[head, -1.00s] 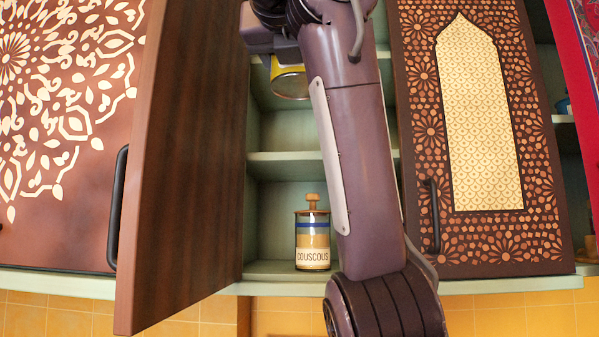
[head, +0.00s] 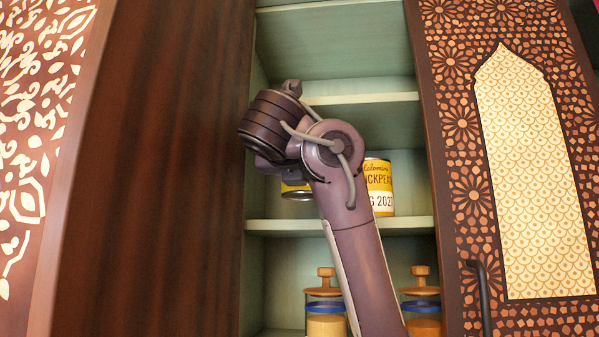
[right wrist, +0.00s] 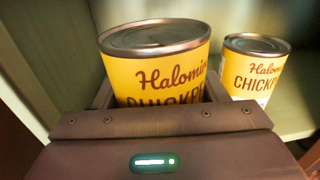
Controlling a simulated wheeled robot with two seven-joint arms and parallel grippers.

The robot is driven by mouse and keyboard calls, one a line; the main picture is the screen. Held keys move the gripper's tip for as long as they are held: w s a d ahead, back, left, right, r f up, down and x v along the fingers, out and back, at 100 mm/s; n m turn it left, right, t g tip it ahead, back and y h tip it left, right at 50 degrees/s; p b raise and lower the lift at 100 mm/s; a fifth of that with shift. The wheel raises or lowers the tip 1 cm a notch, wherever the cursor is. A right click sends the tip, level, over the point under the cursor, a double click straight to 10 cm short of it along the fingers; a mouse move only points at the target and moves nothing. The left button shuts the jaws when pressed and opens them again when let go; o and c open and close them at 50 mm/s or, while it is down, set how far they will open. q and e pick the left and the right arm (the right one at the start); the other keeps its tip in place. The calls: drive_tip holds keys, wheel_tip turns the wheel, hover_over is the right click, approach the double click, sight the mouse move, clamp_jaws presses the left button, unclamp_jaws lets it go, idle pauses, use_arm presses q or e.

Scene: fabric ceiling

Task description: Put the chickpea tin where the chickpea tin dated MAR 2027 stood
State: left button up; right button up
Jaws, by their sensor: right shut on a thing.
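My right gripper (right wrist: 158,95) is shut on a yellow chickpea tin (right wrist: 155,65), one finger on each side. In the head view a strip of this tin (head: 296,186) shows left of my arm, its grey underside visible, above the level of the middle shelf's front edge. My arm hides the rest of it and the gripper. A second yellow chickpea tin (head: 380,190) stands upright on the middle shelf (head: 400,224), partly behind my arm; its visible date ends in "G 2027". This tin also shows in the right wrist view (right wrist: 258,70), to the right of the held tin. No MAR 2027 date is visible.
Two jars with wooden lids (head: 325,300) (head: 422,300) stand on the shelf below. A plain dark open door (head: 165,170) borders the cupboard on the left, a patterned door (head: 450,200) on the right. The upper shelf (head: 370,98) looks empty.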

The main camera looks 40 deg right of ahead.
drive_tip(key=w, duration=0.1)
drive_tip(key=w+d+p, duration=0.1)
drive_tip(key=w+d, duration=0.1)
drive_tip(key=shift+w+d+r+p, duration=0.15)
drive_tip(key=shift+w+d+p, duration=0.1)
drive_tip(key=shift+w+p, duration=0.15)
drive_tip(key=shift+w+d, duration=0.1)
drive_tip(key=shift+w, duration=0.05)
wheel_tip(320, 180, down, 3)
drive_tip(key=shift+r, duration=0.1)
drive_tip(key=shift+f, duration=0.5)
use_arm(q)
wheel_tip(320, 180, up, 3)
drive_tip(key=shift+s+d, duration=0.1)
use_arm(e)
drive_tip(key=shift+f, duration=0.15)
use_arm(q)
drive_tip(key=shift+f, duration=0.15)
use_arm(e)
drive_tip(key=o, duration=1.4)
drive_tip(key=shift+o, duration=0.2)
